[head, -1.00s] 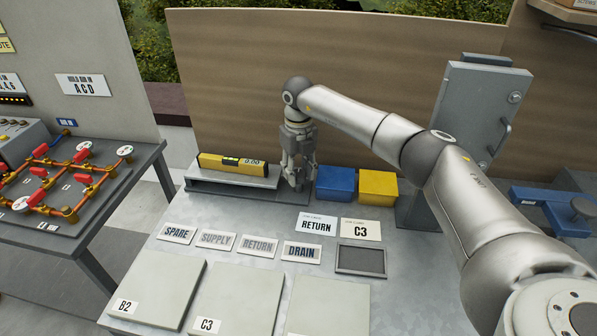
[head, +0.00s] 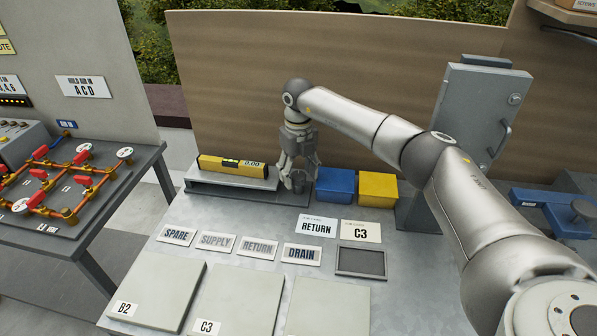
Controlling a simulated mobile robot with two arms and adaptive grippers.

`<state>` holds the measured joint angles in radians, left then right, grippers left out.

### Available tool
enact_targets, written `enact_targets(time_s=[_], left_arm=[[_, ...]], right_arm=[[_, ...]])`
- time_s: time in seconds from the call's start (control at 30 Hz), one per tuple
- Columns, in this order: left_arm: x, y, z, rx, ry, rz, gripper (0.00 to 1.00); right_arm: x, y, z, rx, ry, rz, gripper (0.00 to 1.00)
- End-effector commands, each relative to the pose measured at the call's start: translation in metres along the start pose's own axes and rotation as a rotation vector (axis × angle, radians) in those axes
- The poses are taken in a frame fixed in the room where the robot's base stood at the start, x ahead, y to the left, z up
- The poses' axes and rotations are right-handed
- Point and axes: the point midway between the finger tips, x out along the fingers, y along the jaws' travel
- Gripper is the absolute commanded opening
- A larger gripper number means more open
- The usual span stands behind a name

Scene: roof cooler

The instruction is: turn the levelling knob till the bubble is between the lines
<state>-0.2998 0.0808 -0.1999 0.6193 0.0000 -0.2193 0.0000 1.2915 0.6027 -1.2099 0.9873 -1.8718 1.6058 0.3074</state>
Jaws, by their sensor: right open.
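A yellow spirit level (head: 231,166) with a small vial and a dark-on-yellow number readout lies on a grey levelling plate (head: 235,183) at the back of the bench. The bubble is too small to tell against the lines. My right gripper (head: 298,180) points down at the plate's right end, with its fingers open. A dark round knob (head: 298,184) shows between and behind the fingers, partly hidden by them. I cannot tell whether the fingers touch it. My left gripper is not in view.
A blue bin (head: 335,186) and a yellow bin (head: 378,187) stand just right of my gripper. Label plates and cards lie in front, with a dark tray (head: 361,262) and flat grey panels nearer. A grey cabinet (head: 476,115) stands at the right.

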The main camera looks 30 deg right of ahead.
Motion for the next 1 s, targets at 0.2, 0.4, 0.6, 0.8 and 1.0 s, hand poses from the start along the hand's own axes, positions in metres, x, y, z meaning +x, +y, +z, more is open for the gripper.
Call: enact_targets(time_s=[0.2, 0.4, 0.6, 0.8, 1.0], left_arm=[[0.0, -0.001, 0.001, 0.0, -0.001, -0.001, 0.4], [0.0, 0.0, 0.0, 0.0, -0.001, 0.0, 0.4], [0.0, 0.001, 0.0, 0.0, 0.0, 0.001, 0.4], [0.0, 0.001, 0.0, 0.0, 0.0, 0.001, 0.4], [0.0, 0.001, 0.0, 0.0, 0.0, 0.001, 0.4]], right_arm=[[-0.018, 0.0, 0.001, 0.0, -0.003, 0.0, 0.58], [-0.061, 0.0, 0.001, 0.0, -0.005, 0.001, 0.58], [-0.099, 0.0, 0.001, 0.0, -0.003, 0.0, 0.58], [-0.118, 0.0, 0.0, 0.0, 0.0, 0.0, 0.58], [-0.12, 0.0, 0.0, 0.0, 0.0, 0.001, 0.58]])
